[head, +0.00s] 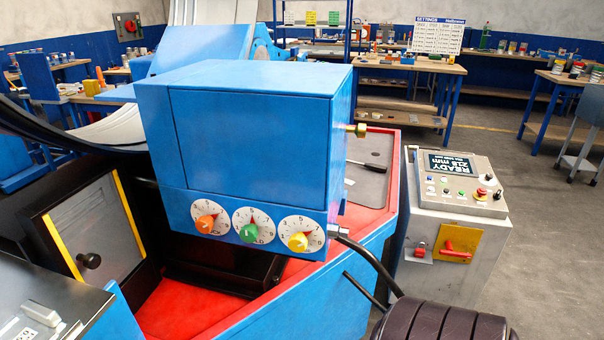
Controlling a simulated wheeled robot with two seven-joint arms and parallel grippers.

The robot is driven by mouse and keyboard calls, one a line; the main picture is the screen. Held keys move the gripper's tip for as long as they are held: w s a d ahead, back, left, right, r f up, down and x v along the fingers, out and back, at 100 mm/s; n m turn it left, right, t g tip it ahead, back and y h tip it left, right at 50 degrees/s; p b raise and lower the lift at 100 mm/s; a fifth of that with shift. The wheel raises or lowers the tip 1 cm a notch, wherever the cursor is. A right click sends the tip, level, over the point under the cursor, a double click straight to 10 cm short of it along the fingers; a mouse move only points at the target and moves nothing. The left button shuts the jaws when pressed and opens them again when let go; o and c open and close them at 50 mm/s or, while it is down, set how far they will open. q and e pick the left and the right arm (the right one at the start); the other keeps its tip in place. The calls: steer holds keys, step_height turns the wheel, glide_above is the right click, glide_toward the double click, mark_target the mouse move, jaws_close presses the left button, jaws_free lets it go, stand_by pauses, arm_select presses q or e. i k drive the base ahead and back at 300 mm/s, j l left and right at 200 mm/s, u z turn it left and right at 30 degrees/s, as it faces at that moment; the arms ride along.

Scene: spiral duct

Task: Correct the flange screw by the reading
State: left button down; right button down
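A blue box-shaped machine head (250,125) fills the middle of the head view. Its lower front has three white dials with an orange knob (206,223), a green knob (249,232) and a yellow knob (298,241). A brass screw (357,130) sticks out of its right side; I cannot tell for certain that it is the flange screw. A control console (455,184) at the right has a dark display (453,164) with tilted text that seems to read READY and 218 mm. Neither of my grippers shows in this view.
A dark pen-like tool (367,165) lies on the grey plate behind the head. The console carries a red handle on a yellow plate (460,244). A dark ribbed roll (440,322) is at the bottom right. A settings board (437,37) stands on a rear bench.

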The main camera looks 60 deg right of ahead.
mark_target(297, 243)
steer(key=z, duration=1.65)
